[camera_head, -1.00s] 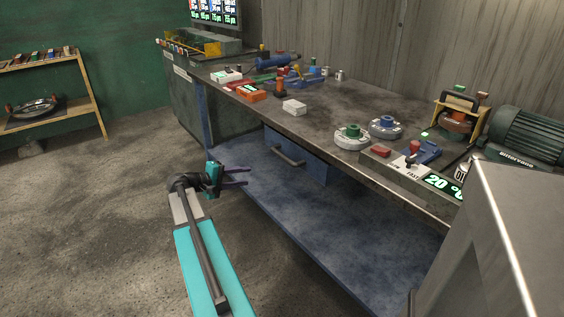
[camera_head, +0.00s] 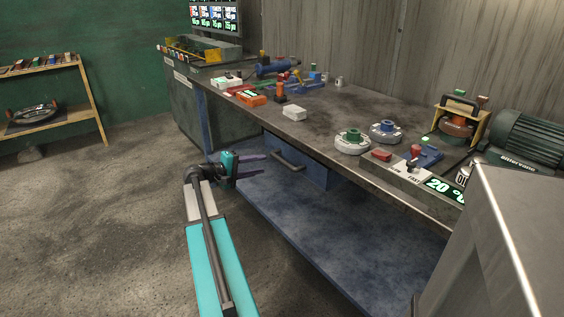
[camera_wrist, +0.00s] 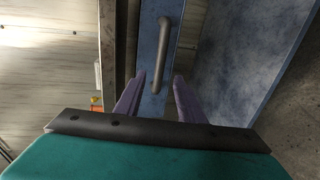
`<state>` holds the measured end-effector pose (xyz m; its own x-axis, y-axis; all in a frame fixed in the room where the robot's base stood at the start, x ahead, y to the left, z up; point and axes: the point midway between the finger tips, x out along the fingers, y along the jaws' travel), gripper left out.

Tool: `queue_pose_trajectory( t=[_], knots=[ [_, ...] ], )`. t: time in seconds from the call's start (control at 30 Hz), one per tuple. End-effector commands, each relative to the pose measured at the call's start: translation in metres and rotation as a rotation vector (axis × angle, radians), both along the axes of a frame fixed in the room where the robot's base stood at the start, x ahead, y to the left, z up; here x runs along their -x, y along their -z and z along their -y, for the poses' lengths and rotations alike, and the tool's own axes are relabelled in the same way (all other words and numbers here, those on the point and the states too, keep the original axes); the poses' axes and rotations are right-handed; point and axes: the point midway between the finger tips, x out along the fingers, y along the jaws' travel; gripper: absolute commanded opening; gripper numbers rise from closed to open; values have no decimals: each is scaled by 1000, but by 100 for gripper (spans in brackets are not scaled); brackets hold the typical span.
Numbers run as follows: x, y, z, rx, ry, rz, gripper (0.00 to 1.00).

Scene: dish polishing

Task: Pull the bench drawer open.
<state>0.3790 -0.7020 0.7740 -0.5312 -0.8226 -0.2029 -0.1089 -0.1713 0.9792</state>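The blue bench drawer (camera_head: 313,170) is closed under the bench top, with a dark bar handle (camera_head: 288,159) on its front. My gripper (camera_head: 265,165) is in front of the drawer, just left of the handle. Its two purple fingers are apart with nothing between them. In the wrist view the drawer front (camera_wrist: 150,50) is straight ahead, and its handle (camera_wrist: 163,52) stands upright in the picture, beyond the fingertips (camera_wrist: 160,78) and roughly in line with the gap between them. The handle appears apart from the fingers.
A blue lower shelf (camera_head: 320,235) runs below the drawer. A metal cabinet (camera_head: 500,240) stands at the right. The floor at left is open.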

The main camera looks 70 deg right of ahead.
Motion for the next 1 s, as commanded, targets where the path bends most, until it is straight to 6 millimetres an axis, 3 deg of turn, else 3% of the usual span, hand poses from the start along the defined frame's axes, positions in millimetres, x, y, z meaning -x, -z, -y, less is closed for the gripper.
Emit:
queue_pose_trajectory(
  t=[0.7, 1.0],
  knots=[
    [52, 21, 83, -1, 0, -1, 36],
    [62, 24, 97, 0, -1, -1, 36]
  ],
)
